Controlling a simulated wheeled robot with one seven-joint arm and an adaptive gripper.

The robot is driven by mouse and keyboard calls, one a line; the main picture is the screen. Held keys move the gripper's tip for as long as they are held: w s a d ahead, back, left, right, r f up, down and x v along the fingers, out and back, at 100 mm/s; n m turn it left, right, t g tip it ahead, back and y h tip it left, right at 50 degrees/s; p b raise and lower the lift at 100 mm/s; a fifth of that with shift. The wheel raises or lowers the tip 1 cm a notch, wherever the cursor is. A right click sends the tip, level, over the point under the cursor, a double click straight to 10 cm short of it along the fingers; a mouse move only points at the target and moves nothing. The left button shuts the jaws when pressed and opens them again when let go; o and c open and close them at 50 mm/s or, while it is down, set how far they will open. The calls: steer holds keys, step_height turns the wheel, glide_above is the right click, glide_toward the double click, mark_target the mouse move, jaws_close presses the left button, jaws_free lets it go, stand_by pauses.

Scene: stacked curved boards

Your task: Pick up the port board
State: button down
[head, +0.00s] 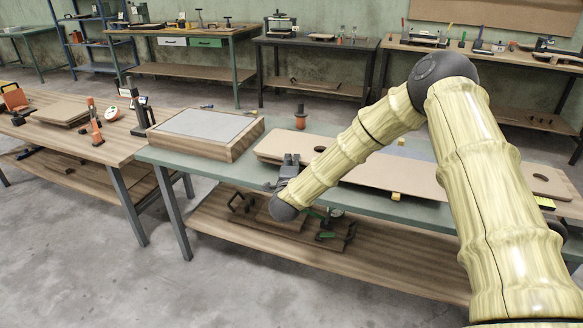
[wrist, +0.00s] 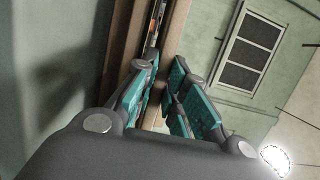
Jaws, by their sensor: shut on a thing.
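A long brown board (head: 425,178) with a round hole near each end lies over the green table; I take it as the port board. My gripper (head: 289,160) is at its near left edge, with my arm reaching in from the right. In the wrist view the teal-padded fingers (wrist: 164,78) are closed around a thin brown edge (wrist: 178,42), which fits the board. The fingers and arm hide part of the board, and I cannot tell whether it is clear of what lies under it.
A wooden box with a grey top (head: 208,128) stands left of the board. Clamps (head: 335,232) lie on the lower shelf. Another workbench (head: 75,140) is at the left.

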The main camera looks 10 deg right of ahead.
steer(key=s+d+r, duration=0.2)
steer(key=s, duration=1.3)
steer(key=shift+s+d+r+b, duration=0.2)
steer(key=shift+s+r+b, duration=0.1)
steer(key=shift+s, duration=0.1)
steer(key=shift+r, duration=0.1)
